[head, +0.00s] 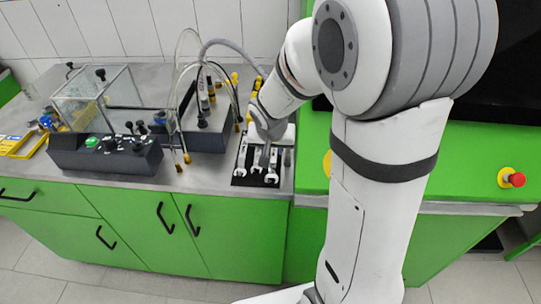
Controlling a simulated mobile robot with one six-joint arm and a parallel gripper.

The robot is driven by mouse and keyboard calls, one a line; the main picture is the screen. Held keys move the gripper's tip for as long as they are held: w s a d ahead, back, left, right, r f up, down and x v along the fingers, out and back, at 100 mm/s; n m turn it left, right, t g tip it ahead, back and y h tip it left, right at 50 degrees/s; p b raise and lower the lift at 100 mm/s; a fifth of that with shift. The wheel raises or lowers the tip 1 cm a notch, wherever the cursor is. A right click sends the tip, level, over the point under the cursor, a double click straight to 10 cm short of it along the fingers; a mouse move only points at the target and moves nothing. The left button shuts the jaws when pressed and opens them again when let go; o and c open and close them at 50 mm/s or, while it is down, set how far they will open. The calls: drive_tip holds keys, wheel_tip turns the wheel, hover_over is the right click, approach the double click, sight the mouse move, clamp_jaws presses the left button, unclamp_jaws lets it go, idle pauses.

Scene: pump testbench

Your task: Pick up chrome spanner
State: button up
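Several silver, chrome-looking spanners (240,171) lie side by side on a dark mat (237,182) at the right end of the steel worktop in the head view. Their open ends point toward the front edge. I cannot tell which one the task names. My gripper (266,155) points down over the mat, above the middle and right spanners, and hides their upper parts. The fingers are small and grey against the dark mat. I cannot tell whether they are open or shut, or whether they touch a spanner.
A black control box (105,156) and a clear tank (95,98) stand at the left. Hoses (180,115) rise from a black unit left of the mat. A red button (516,180) sits on the green panel at right. The worktop's front strip is clear.

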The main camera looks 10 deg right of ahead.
sight(273, 156)
drive_tip(key=x, duration=0.4)
drive_tip(key=shift+f, duration=0.2)
drive_tip(key=shift+s, duration=0.1)
clamp_jaws()
